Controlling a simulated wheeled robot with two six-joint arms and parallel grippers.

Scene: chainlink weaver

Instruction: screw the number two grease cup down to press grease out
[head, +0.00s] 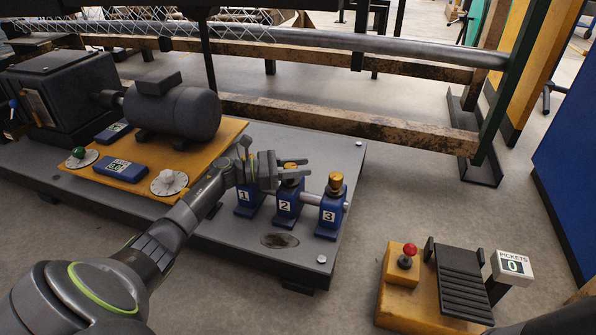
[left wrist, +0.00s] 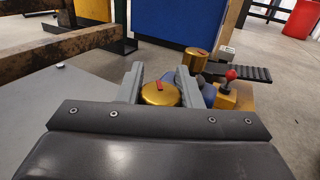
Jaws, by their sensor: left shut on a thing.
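The number two grease cup is a blue block (head: 286,208) marked 2 with a brass cap (head: 291,166) on top, on the grey base plate. My left gripper (head: 292,168) reaches in from the left and is shut on this cap, one finger on each side. In the left wrist view the brass cap (left wrist: 158,95), with a red mark on top, sits between the two fingers. The gripper partly hides the cap in the head view. My right gripper is not in view.
Grease cup number one (head: 245,207) stands close on the left, its top hidden by my gripper. Number three (head: 331,215), with its brass cap (head: 336,180), stands close on the right. A motor (head: 172,108) is behind left. A yellow pedal box (head: 402,285) with a red knob stands front right.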

